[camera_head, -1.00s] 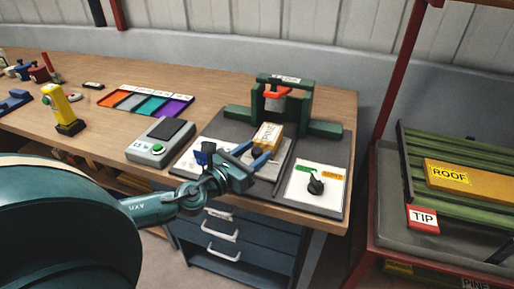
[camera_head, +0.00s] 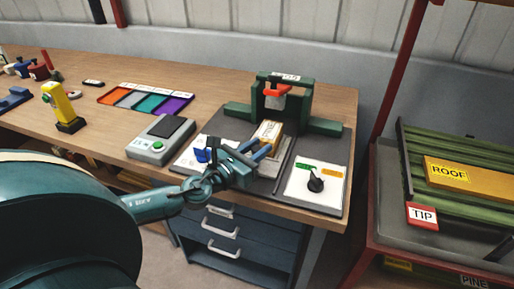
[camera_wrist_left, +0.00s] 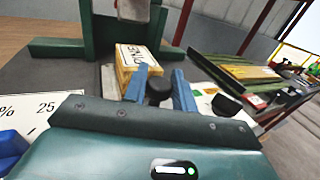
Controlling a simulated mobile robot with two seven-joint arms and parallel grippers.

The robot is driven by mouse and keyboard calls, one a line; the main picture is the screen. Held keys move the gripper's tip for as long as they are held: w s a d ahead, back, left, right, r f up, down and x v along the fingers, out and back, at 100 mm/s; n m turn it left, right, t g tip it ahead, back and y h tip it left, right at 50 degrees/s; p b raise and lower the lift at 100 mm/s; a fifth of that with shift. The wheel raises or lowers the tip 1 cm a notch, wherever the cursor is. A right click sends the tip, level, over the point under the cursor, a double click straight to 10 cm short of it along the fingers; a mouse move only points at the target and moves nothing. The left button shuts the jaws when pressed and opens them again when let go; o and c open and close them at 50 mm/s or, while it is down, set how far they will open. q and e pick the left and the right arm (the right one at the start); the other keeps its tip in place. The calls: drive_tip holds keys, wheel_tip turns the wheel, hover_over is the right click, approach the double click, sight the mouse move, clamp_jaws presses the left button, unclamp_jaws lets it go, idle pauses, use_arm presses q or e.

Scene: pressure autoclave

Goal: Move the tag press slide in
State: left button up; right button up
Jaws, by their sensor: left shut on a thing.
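The tag press (camera_head: 282,95) is a green frame with a red part at its top, standing at the back of a dark grey base. A yellow block with a PINE label (camera_head: 268,133) lies on the slide in front of the frame; the block also shows in the left wrist view (camera_wrist_left: 133,60). My left gripper (camera_head: 261,149) is just in front of the block. In the left wrist view its blue fingers are shut around a black knob (camera_wrist_left: 159,92), the slide's handle. The gripper hides most of the slide in the head view. My right gripper is not in view.
A white panel with a black dial (camera_head: 316,182) lies right of the slide. A grey scale-like device (camera_head: 160,138) and a colour tray (camera_head: 146,102) stand left. A yellow tool (camera_head: 61,105) stands farther left. A rack with a ROOF block (camera_head: 450,173) is at the right.

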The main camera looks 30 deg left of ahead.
sight(262, 139)
use_arm(q)
clamp_jaws()
drive_tip(key=w, duration=0.1)
drive_tip(key=w+a, duration=0.1)
drive_tip(key=w, duration=0.1)
drive_tip(key=shift+w, duration=0.45)
drive_tip(key=shift+r, duration=0.15)
drive_tip(key=o, duration=0.6)
unclamp_jaws()
drive_tip(key=shift+o, duration=1.4)
drive_tip(key=shift+w, duration=0.15)
drive_tip(key=shift+o, duration=0.4)
drive_tip(key=shift+s, duration=0.2)
